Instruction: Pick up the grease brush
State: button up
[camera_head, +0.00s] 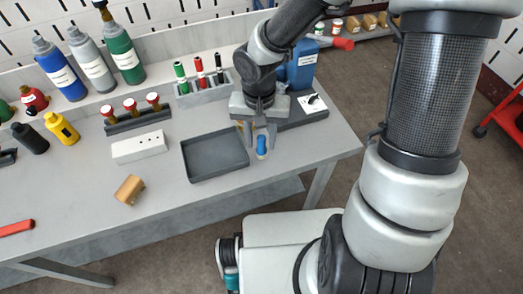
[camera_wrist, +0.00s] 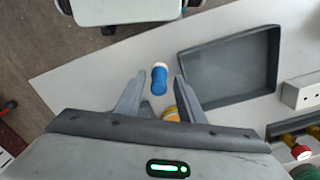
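A small blue piece with a white end (camera_head: 262,146) stands or lies on the grey table, right of the dark tray; I cannot tell for sure whether it is the grease brush. It also shows in the wrist view (camera_wrist: 159,79), between the fingertips of my gripper (camera_wrist: 159,84). A yellow-orange piece (camera_wrist: 170,113) shows deeper between the fingers, partly hidden; I cannot tell whether the two are joined. In the head view my gripper (camera_head: 260,136) points down over this spot, fingers apart. I see no contact with either piece.
The empty dark tray (camera_head: 217,167) lies close left of my gripper. A dark holder (camera_head: 299,119) and a blue container (camera_head: 302,66) stand right and behind. A rack with markers (camera_head: 204,92) stands behind. A white block (camera_head: 139,147) and a brown block (camera_head: 130,190) are farther left.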

aim_at(261, 147)
notch_tip(261, 147, down, 4)
jog(key=shift+w+f+b, duration=0.1)
jog(key=shift+b, duration=0.5)
jog(key=c, duration=0.8)
jog(key=shift+r+p, duration=1.95)
jog(key=shift+r, duration=3.2)
